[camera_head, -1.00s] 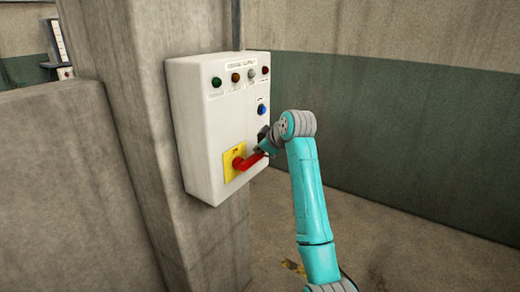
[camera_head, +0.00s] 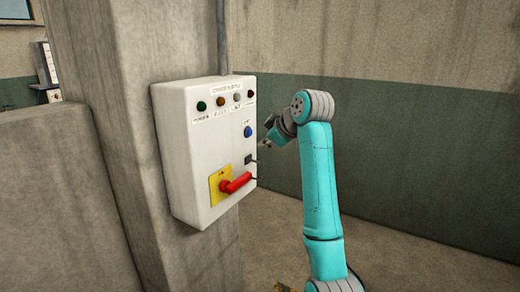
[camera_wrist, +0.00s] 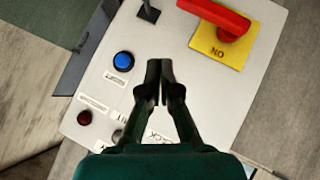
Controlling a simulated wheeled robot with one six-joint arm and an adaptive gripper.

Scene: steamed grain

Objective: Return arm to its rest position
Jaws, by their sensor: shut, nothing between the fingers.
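My teal arm (camera_head: 321,190) stands to the right of a white control box in the head view. My gripper (camera_head: 266,143) is at its end, in front of the box's right side and apart from the red handle. In the wrist view my gripper (camera_wrist: 160,68) has its fingers together, with nothing between them, over the box face. The box (camera_head: 180,150) carries a red rotary handle (camera_head: 236,183) on a yellow plate (camera_head: 217,192). The handle (camera_wrist: 222,16) also shows in the wrist view, clear of the fingers.
The box is fixed to a concrete pillar (camera_head: 110,100). A blue button (camera_head: 247,132) and a row of several lamps are on its face. A low concrete wall (camera_head: 50,190) is at left. Open floor (camera_head: 400,250) lies to the right.

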